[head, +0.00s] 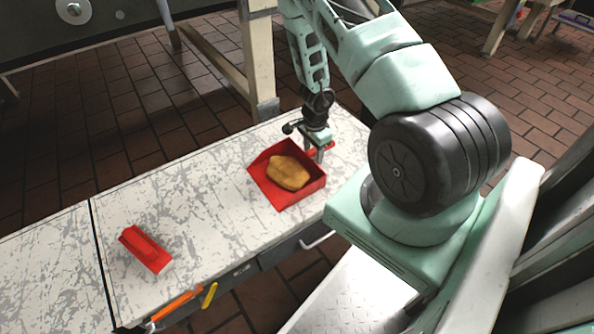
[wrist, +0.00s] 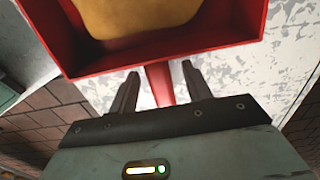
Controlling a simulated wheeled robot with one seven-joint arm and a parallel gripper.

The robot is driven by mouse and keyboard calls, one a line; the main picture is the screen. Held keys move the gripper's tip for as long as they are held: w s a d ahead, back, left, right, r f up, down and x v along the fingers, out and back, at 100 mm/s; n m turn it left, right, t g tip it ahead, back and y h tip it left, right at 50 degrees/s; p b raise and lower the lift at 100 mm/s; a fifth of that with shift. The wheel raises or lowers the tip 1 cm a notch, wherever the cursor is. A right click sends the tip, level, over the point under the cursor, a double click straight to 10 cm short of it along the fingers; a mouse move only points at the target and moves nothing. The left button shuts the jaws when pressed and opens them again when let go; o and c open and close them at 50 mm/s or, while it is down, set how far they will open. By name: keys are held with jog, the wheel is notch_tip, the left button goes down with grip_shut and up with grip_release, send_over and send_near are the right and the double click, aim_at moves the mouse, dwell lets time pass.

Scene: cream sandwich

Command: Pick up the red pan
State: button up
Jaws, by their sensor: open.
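The red pan (head: 304,191) lies on the worn white table with a tan piece of bread or similar food (head: 288,172) inside it. Its handle (head: 328,147) points to the back right in the head view. My gripper (head: 319,152) is at the handle. In the wrist view my gripper (wrist: 160,80) has its two fingers apart, with the red handle (wrist: 160,84) between them and a gap on each side. The pan wall (wrist: 170,58) lies just beyond the fingertips.
A red block-like object with a raised grip (head: 146,250) lies on the table (head: 200,220) at the left. Orange (head: 177,304) and yellow (head: 209,295) handles show at the table's front edge. The tabletop between the pan and the red object is clear.

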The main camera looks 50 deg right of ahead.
notch_tip(320, 180, down, 2)
jog(key=shift+f+b, duration=0.2)
jog(key=shift+b, duration=0.15)
grip_shut()
jog(key=shift+r, duration=0.2)
